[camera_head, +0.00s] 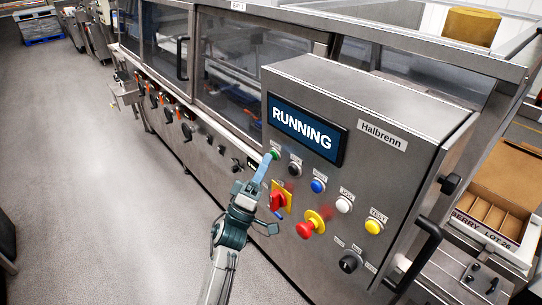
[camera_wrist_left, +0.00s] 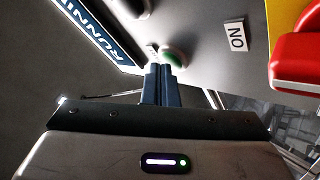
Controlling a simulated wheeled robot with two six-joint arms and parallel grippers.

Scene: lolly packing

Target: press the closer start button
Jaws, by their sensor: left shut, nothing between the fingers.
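The closer's control panel (camera_head: 262,120) is a grey steel box labelled Halbrenn. Its display (camera_head: 305,130) reads RUNNING. A green button (camera_head: 276,154) sits below the display's left end, and it also shows in the left wrist view (camera_wrist_left: 174,56). My left gripper (camera_head: 267,157) is shut and empty, with its blue fingers pointing at the panel. In the left wrist view the fingertips (camera_wrist_left: 160,68) are right at the green button's edge; I cannot tell whether they touch it. The fingers partly hide the button. My right gripper is not in view.
A black button (camera_head: 295,169), blue button (camera_head: 318,185), white button (camera_head: 343,204) and yellow button (camera_head: 374,227) run down to the right. A red rotary switch (camera_head: 278,200) and a red emergency stop (camera_head: 305,230) sit below them. Open floor (camera_head: 80,150) lies left.

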